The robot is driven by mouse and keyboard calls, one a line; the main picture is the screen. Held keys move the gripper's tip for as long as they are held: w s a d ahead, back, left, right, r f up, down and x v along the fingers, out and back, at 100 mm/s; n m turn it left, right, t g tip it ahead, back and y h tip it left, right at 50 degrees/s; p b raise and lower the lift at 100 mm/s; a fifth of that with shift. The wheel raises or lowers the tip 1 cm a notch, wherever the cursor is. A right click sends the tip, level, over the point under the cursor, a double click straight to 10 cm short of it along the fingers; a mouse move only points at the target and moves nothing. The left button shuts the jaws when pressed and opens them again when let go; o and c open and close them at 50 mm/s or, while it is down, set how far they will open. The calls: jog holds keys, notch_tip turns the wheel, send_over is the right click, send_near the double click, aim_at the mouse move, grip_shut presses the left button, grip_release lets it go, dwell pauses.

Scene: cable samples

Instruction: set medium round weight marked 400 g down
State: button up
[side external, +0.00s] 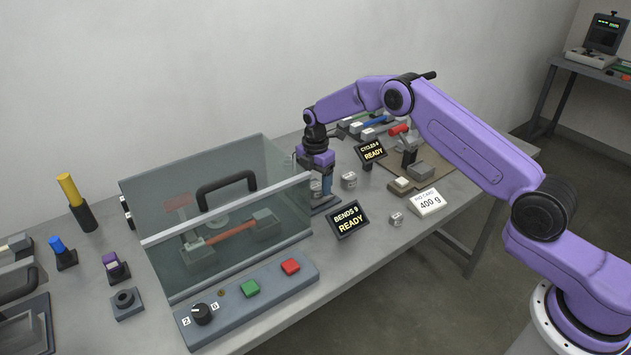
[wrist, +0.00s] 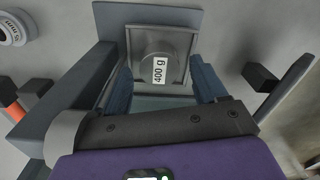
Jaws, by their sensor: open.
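The round grey weight (wrist: 156,68), with a white label reading 400 g, sits in a square grey tray (wrist: 181,34) in the wrist view. My gripper (wrist: 163,84) is open, with one blue finger on each side of the weight and visible space between. In the side view my gripper (side external: 325,186) points down at the right end of the clear-walled enclosure (side external: 215,215).
Two other round weights stand on the bench, one (side external: 348,180) right of my gripper and one (side external: 396,219) nearer the front. A BENDS 9 READY display (side external: 349,220) stands close in front.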

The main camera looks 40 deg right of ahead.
aim_at(315, 186)
notch_tip(315, 186, up, 12)
dwell(0.5)
jog(key=shift+r, duration=0.15)
jog(key=s+a+r+m, duration=0.1)
jog(key=s+a+r, duration=0.2)
jog(key=s, duration=0.4)
jog(key=s+a+r+m, duration=0.2)
jog(key=s+a+r, duration=0.1)
jog(key=s, duration=0.5)
jog(key=s+a+r+m, duration=0.1)
jog(key=s+a+r, duration=0.2)
jog(key=s, duration=0.4)
jog(key=s+d+m, duration=0.1)
jog(key=s+d, duration=0.2)
jog(key=s, duration=0.5)
jog(key=s+d+f+m, duration=0.1)
jog(key=s+d+m, duration=0.1)
jog(key=s, duration=0.7)
jog(key=s+d+m, duration=0.1)
jog(key=s+d, duration=0.3)
jog(key=s, duration=0.5)
jog(key=shift+s+d+f, duration=0.2)
jog(key=shift+d+f, duration=0.15)
jog(key=shift+f, duration=0.05)
